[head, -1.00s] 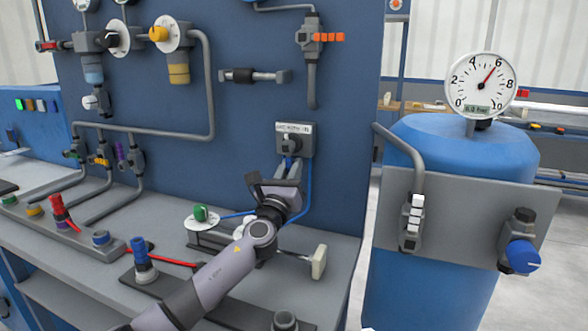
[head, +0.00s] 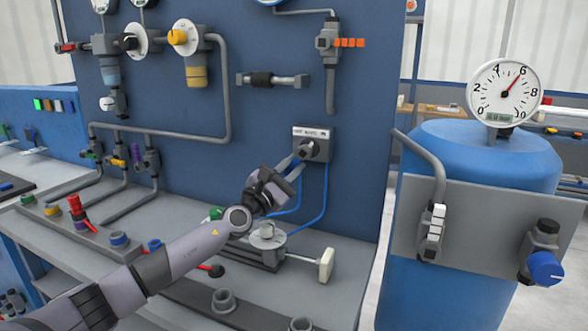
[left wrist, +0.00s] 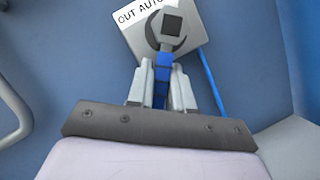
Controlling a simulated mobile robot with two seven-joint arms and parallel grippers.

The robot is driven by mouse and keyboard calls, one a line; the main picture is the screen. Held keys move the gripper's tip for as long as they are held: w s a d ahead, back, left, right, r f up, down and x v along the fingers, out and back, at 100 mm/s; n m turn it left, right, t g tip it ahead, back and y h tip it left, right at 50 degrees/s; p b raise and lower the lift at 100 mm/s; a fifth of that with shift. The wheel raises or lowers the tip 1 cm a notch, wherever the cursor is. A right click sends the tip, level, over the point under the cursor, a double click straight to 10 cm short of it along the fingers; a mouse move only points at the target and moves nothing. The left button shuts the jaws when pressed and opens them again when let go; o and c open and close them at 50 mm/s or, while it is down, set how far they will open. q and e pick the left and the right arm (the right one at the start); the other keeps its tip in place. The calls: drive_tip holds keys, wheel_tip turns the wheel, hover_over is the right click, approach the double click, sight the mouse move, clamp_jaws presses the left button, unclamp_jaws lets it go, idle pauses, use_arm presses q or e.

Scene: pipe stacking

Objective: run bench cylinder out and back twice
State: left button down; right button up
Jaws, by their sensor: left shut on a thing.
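The bench cylinder (head: 262,256) lies on the grey bench top, with its rod running right to a pale end plate (head: 326,264). My left forearm hides part of its left side. Above it on the blue panel is a grey valve box (head: 325,137) with a white label; the left wrist view shows the box (left wrist: 135,38) with "OUT AUTO" legible and a dark knob (left wrist: 170,24). Blue hoses run down from the box. My right gripper is not in view.
A blue tank (head: 440,285) with a round gauge (head: 504,92) reading about 6 stands at right. Grey pipes, valves and a red-handled fitting (head: 77,208) line the panel and bench at left. Empty grey sockets (head: 223,300) sit at the bench front.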

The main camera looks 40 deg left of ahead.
use_arm(q)
drive_tip(key=shift+a+r+m, duration=0.1)
drive_tip(key=shift+m, duration=0.4)
drive_tip(key=c, duration=1.1)
unclamp_jaws()
drive_tip(key=shift+s, duration=0.1)
drive_tip(key=v, duration=0.7)
drive_tip(key=shift+r, duration=0.1)
